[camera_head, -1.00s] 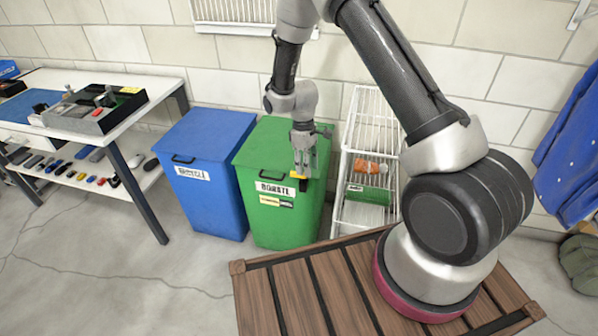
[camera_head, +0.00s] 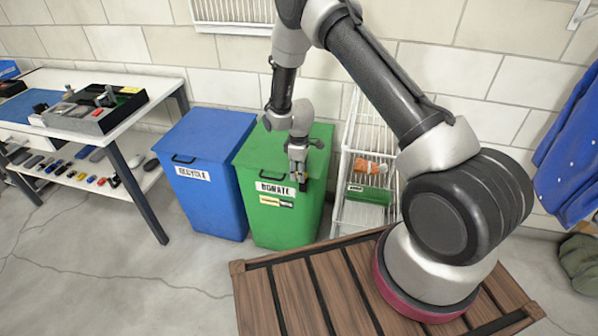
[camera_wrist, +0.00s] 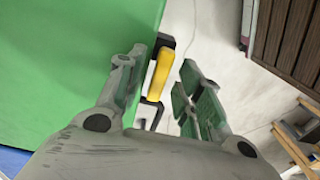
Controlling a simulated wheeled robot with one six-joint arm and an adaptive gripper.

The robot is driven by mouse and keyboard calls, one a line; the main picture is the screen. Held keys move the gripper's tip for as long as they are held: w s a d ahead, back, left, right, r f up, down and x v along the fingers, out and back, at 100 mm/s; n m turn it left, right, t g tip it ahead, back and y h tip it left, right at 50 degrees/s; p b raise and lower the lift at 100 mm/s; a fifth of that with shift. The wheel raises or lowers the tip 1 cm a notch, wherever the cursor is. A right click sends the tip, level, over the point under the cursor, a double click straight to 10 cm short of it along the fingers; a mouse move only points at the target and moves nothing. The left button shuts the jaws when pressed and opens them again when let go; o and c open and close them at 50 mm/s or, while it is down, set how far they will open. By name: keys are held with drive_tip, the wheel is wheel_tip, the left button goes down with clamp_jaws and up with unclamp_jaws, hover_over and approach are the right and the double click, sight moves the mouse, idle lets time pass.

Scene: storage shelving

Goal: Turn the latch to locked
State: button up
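The latch (camera_wrist: 160,75) has a yellow lever on a black mount at the front edge of the green bin (camera_wrist: 70,60). In the wrist view the lever runs lengthwise between my gripper's fingers (camera_wrist: 163,70), slightly tilted. My gripper is open, with a finger on either side of the lever. The left finger is close to it, and I cannot tell if they touch; a gap shows at the right. In the head view my gripper (camera_head: 298,168) is at the front rim of the green bin, labelled DONATE, and hides most of the latch. A black part (camera_head: 303,186) shows below the fingers.
A blue bin (camera_head: 205,150) labelled RECYCLE stands left of the green bin. A white wire rack (camera_head: 350,215) stands close on its right. A workbench (camera_head: 150,85) with trays is at the far left. The wooden platform (camera_head: 290,290) is in front; open floor lies left of it.

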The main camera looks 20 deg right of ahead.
clamp_jaws()
drive_tip(key=m, duration=0.4)
drive_tip(key=shift+w+d+m, duration=0.2)
drive_tip(key=shift+d+m, duration=0.05)
drive_tip(key=shift+m, duration=0.05)
drive_tip(key=m, duration=0.4)
drive_tip(key=shift+w+d, duration=0.15)
drive_tip(key=shift+d, duration=0.15)
drive_tip(key=m, duration=0.5)
drive_tip(key=shift+d, duration=0.35)
drive_tip(key=shift+d+m, duration=0.15)
drive_tip(key=shift+m, duration=0.95)
drive_tip(key=shift+d+m, duration=0.1)
drive_tip(key=shift+m, duration=1)
